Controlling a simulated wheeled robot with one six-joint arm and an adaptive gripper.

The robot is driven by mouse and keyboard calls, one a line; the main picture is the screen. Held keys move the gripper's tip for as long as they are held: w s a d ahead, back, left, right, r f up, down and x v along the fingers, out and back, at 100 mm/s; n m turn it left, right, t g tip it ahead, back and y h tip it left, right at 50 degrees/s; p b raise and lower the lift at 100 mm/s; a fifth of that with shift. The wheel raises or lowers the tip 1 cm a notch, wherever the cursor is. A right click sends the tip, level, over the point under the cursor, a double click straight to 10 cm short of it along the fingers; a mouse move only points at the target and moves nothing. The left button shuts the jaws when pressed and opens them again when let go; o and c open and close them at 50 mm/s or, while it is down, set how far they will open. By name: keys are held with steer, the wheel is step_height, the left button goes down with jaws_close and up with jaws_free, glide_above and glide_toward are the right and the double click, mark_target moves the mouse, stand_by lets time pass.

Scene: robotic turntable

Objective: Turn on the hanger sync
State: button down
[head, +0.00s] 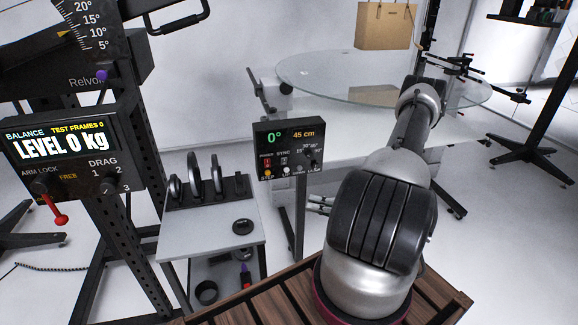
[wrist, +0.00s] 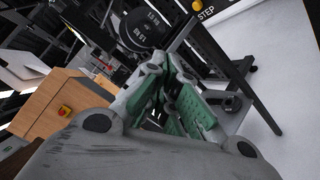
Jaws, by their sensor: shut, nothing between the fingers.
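The dark control panel (head: 260,140) stands on a post in the middle of the head view, with a lit screen reading 0° and 45 cm. My gripper (wrist: 178,75) has green-padded fingers, shut and empty in the wrist view. The rest of the gripper is hidden behind my arm.
A glass turntable (head: 330,72) lies behind the panel, with a brown bag (head: 385,27) above it. Left are a white side table (head: 213,240) with discs and a balance display (head: 70,150) with a red lever.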

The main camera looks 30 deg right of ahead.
mark_target(290, 166)
steer(key=w+d+r+m+t+h, duration=0.2)
steer(key=w+d+m+t, duration=0.1)
steer(key=w+d+m, duration=0.1)
steer(key=shift+r+m, duration=0.35)
steer(key=shift+m, duration=0.45)
steer(key=shift+d, duration=0.1)
steer(key=shift+w+d+r+x, duration=0.1)
steer(key=shift+w+d+x, duration=0.25)
steer(key=shift+x, duration=1.8)
steer(key=shift+w+d+r+x, duration=0.1)
steer(key=shift+d+x, duration=0.4)
steer(key=shift+x, duration=1.65)
steer(key=shift+w+d+r+x, duration=0.1)
steer(key=shift+w+d+x, duration=0.25)
steer(key=shift+x, duration=1.85)
steer(key=shift+s, duration=0.1)
